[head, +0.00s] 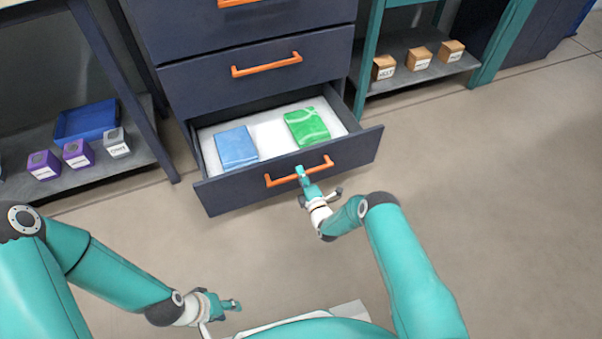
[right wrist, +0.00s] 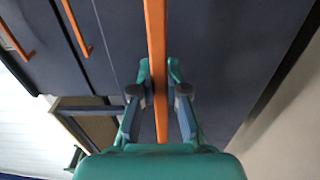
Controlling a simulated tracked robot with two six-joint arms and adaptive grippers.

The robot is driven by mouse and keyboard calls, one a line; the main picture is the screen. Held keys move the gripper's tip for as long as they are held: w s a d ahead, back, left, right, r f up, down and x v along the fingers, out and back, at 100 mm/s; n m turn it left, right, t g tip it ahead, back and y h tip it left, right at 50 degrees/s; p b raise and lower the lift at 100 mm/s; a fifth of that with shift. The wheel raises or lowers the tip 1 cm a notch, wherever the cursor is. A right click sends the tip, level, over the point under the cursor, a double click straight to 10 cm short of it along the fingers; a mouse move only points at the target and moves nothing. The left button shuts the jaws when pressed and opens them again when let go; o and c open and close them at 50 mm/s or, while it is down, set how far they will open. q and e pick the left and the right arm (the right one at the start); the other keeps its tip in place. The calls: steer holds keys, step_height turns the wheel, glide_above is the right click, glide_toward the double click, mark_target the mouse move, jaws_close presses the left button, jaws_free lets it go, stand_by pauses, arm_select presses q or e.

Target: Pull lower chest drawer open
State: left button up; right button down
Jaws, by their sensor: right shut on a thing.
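The lower chest drawer (head: 228,188) is dark blue and stands pulled out. A folded blue item (head: 236,146) and a folded green item (head: 307,126) lie on its white bottom. My right gripper (head: 301,172) is at the drawer's orange handle (head: 318,167). In the right wrist view the handle bar (right wrist: 155,40) runs between the two fingers of my right gripper (right wrist: 159,78), which are shut on it. My left gripper (head: 232,305) hangs low, apart from the chest; its finger gap is too small to tell.
Closed drawers (head: 258,77) are above. On the left, a shelf (head: 62,186) holds a blue tray (head: 87,121) and several small boxes. On the right, a low shelf (head: 400,88) holds three orange-brown boxes. The floor (head: 500,190) at the right is clear.

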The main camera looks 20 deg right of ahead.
steer(key=shift+f, duration=0.25)
steer(key=c, duration=1.2)
jaws_free()
steer(key=shift+o, duration=0.2)
steer(key=shift+r, duration=0.1)
steer(key=s+d, duration=0.1)
steer(key=s, duration=1.1)
steer(key=shift+d, duration=0.2)
steer(key=shift+w, duration=0.1)
